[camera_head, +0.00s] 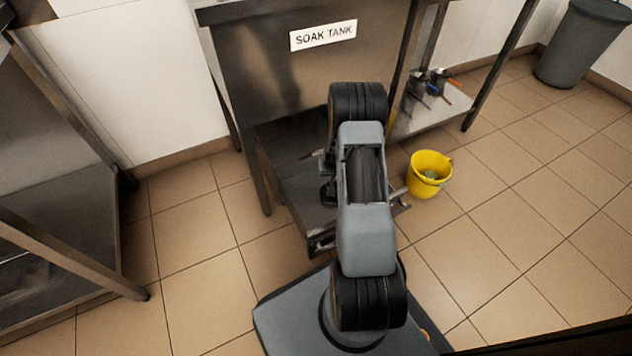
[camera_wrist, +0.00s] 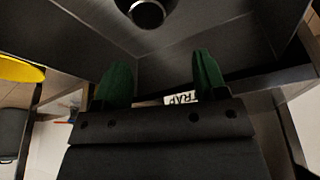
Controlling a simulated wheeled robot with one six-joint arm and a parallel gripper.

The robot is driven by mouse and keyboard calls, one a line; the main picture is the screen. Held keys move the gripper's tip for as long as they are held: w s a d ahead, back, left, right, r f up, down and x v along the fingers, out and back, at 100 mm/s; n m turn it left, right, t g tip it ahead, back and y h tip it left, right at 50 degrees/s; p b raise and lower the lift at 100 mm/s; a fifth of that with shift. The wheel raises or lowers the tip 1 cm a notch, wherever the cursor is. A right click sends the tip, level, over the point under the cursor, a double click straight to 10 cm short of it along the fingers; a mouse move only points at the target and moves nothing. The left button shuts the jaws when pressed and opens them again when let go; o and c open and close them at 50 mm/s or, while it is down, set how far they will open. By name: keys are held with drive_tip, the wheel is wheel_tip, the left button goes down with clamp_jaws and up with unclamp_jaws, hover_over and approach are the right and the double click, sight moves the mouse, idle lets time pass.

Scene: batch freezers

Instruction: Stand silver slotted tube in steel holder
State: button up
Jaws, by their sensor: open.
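My gripper (camera_wrist: 160,82) shows in the wrist view with its two green fingertips spread apart and nothing between them. A dark round piece with a shiny metal rim (camera_wrist: 147,13) is beyond the fingers at the top edge, apart from them. I cannot tell whether it is the silver slotted tube, the steel holder or a pipe. In the head view my arm hides the gripper, and I cannot make out the tube or holder there. The arm reaches toward the steel tank (camera_head: 262,70) labelled SOAK TANK.
A yellow bucket (camera_head: 428,175) stands on the floor right of my arm. Several small tools (camera_head: 432,86) lie on a low shelf at the right. A white label (camera_wrist: 182,98) appears to read TRAP. A steel table (camera_head: 60,190) is at the left; open floor lies at the right.

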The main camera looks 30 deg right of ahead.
drive_tip(key=s+a+r+n+y, duration=0.1)
drive_tip(key=s+a+r, duration=0.1)
drive_tip(key=a+r, duration=0.6)
drive_tip(key=s+a+r+n, duration=0.1)
drive_tip(key=a+r, duration=0.4)
drive_tip(key=r, duration=0.6)
drive_tip(key=s+a+r+n, duration=0.1)
drive_tip(key=s+a+r, duration=0.3)
drive_tip(key=s, duration=0.4)
drive_tip(key=s+a+r+n, duration=0.1)
drive_tip(key=s+a+r, duration=0.4)
drive_tip(key=s, duration=0.3)
drive_tip(key=shift+s+a+r+n+g, duration=0.2)
drive_tip(key=shift+a+r+n+g, duration=0.15)
drive_tip(key=shift+r, duration=0.5)
drive_tip(key=shift+d+r, duration=0.1)
drive_tip(key=shift+r, duration=0.05)
